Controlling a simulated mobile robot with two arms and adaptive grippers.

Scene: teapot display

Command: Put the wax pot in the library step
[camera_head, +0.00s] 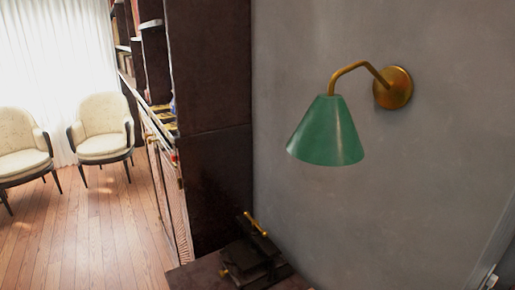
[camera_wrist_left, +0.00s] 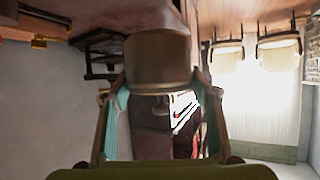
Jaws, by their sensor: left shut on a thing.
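In the left wrist view, my left gripper (camera_wrist_left: 158,93) is shut on a brownish, rounded pot (camera_wrist_left: 158,60), which looks like the wax pot. The two fingers with teal pads lie on either side of it. The pot hides part of what is behind it. That view looks upside down. A dark framed object (camera_wrist_left: 97,50) shows to the left of the pot; I cannot tell whether it is the library step. Neither gripper shows in the head view, and I cannot make out the library step for sure there.
In the head view, a dark device with brass handles (camera_head: 255,255) stands on a brown surface (camera_head: 196,275) beside a dark bookcase (camera_head: 212,100). A green wall lamp (camera_head: 328,135) juts from the grey wall. Two cream chairs (camera_head: 102,128) stand by the window; the wooden floor (camera_head: 100,230) before them is clear.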

